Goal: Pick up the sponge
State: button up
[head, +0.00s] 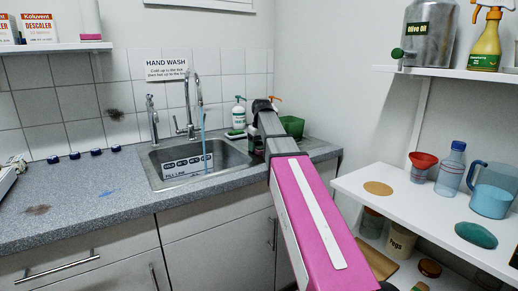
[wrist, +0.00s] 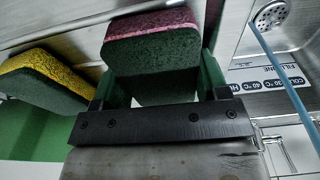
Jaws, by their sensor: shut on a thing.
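A sponge with a dark green body and a pink top layer (wrist: 152,58) is between the two fingers of my gripper (wrist: 160,78) in the wrist view. My gripper is shut on it, with a green-padded finger at each side. A second sponge, yellow and dark green (wrist: 45,80), lies to the left, apart from my fingers. In the head view my arm reaches over the counter just right of the sink, and the arm hides the fingers and the held sponge.
The steel sink (head: 190,160) with a thin blue stream lies left of my arm. A white soap bottle (head: 238,117) and a green container (head: 292,126) stand close to my arm's end. A white shelf (head: 400,205) with bottles and a jug is at the right. The left counter is mostly clear.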

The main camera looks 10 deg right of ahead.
aim_at(257, 145)
jog(key=shift+r, duration=0.5)
jog(key=r, duration=0.2)
jog(key=a+r, duration=0.1)
jog(key=shift+s+r, duration=0.3)
jog(key=shift+r, duration=0.05)
jog(key=s+a+r, duration=0.5)
jog(key=a+r, duration=0.1)
jog(key=a, duration=0.3)
jog(key=shift+s+r, duration=0.15)
jog(key=shift+s, duration=0.05)
